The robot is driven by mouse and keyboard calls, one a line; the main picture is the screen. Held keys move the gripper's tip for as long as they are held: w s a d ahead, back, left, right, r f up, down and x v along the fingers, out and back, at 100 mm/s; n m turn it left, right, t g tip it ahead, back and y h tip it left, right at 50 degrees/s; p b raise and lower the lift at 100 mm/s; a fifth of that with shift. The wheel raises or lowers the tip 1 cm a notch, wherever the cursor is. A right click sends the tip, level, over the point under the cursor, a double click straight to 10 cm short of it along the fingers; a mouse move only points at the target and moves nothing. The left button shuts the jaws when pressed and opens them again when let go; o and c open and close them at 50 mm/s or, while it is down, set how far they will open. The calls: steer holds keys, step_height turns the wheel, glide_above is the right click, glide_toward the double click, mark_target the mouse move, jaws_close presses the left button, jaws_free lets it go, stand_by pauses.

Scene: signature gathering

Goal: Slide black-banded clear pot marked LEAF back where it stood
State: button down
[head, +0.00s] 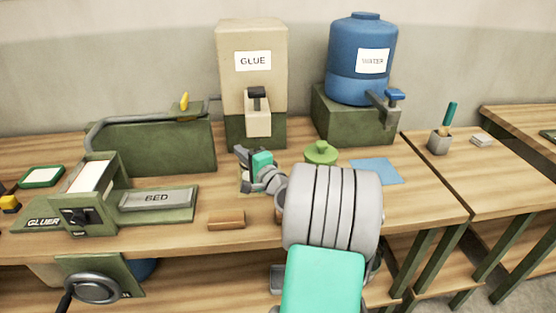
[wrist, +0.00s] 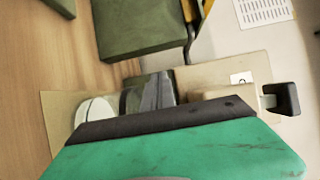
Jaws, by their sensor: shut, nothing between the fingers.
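My gripper (head: 241,153) is shut and empty, low in front of the glue dispenser; its grey fingers (wrist: 158,88) also show in the wrist view. Beside the fingers, to their left in the wrist view, a pale rounded vessel (wrist: 94,112) stands on a tan mat (wrist: 60,112), partly hidden by my gripper. It may be the LEAF pot; no lettering or black band can be made out. In the head view that spot is mostly covered by my gripper. I cannot tell whether the fingers touch the vessel.
The glue dispenser (head: 252,85) stands behind my gripper, with the blue water tank (head: 362,60) to its right. A green lidded pot (head: 321,153) is partly behind my arm, near a blue sheet (head: 376,171). The gluer bed (head: 157,199) and a brown block (head: 226,220) lie left.

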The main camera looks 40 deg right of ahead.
steer(key=s+d, duration=0.4)
steer(key=d, duration=0.8)
step_height(320, 180, down, 5)
steer(key=shift+a+f, duration=0.1)
steer(key=shift+w+a+r+p, duration=0.1)
steer(key=shift+a+r+p, duration=0.1)
steer(key=shift+p, duration=0.15)
steer(key=shift+a, duration=0.3)
steer(key=shift+f, duration=0.1)
steer(key=shift+w, duration=0.1)
